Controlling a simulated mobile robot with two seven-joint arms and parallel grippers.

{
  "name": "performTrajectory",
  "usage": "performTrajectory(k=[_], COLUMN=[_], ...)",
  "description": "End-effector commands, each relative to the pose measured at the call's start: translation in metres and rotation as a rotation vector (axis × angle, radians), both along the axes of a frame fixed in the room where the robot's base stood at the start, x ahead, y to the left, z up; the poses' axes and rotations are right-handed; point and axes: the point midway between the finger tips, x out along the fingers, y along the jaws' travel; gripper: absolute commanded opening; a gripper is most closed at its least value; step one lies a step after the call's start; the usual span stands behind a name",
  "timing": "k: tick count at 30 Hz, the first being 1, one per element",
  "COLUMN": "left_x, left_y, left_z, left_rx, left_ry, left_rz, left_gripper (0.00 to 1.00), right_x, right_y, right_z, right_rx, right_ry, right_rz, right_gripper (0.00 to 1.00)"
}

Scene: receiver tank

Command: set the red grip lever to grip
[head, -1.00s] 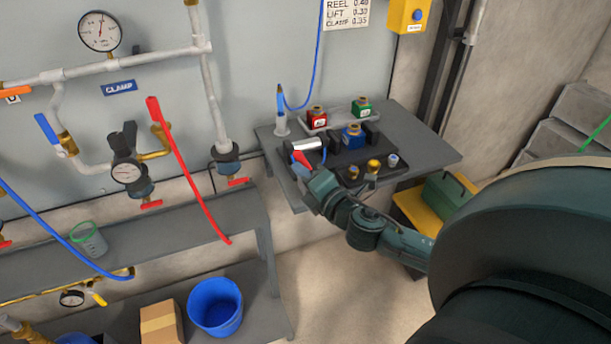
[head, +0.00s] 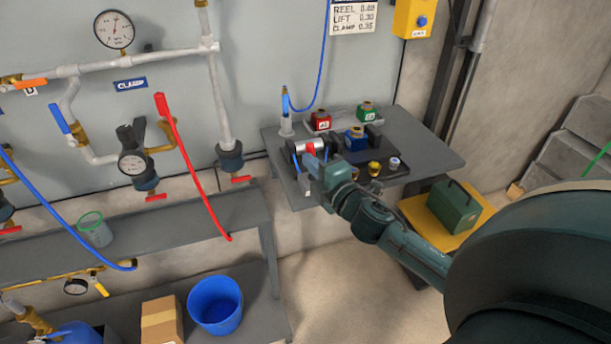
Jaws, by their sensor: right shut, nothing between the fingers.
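The small red grip lever (head: 310,149) shows on the front of a dark fixture (head: 345,160) with a silver cylinder (head: 302,145), on the grey side table. It stands about upright. My right gripper (head: 311,172) is just in front of and below the lever, shut with nothing between its fingers. I cannot tell whether it touches the lever. My wrist hides part of the fixture's front edge. My left gripper is not in view.
Red (head: 320,121), green (head: 366,112) and blue (head: 355,138) blocks stand on or behind the fixture. A blue hose hangs above the grey table (head: 430,152). A green case (head: 453,207) sits on a yellow surface at right.

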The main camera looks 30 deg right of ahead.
Motion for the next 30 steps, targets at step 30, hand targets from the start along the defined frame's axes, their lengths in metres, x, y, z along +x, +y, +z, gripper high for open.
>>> performTrajectory(k=[30], left_x=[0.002], left_y=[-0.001], left_z=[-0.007], left_rx=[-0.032], left_ry=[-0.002], left_rz=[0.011], left_gripper=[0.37], right_x=[-0.009], right_y=[-0.036], right_z=[-0.001], right_rx=[0.476], right_ry=[-0.113], right_rz=[-0.003], right_gripper=[0.0])
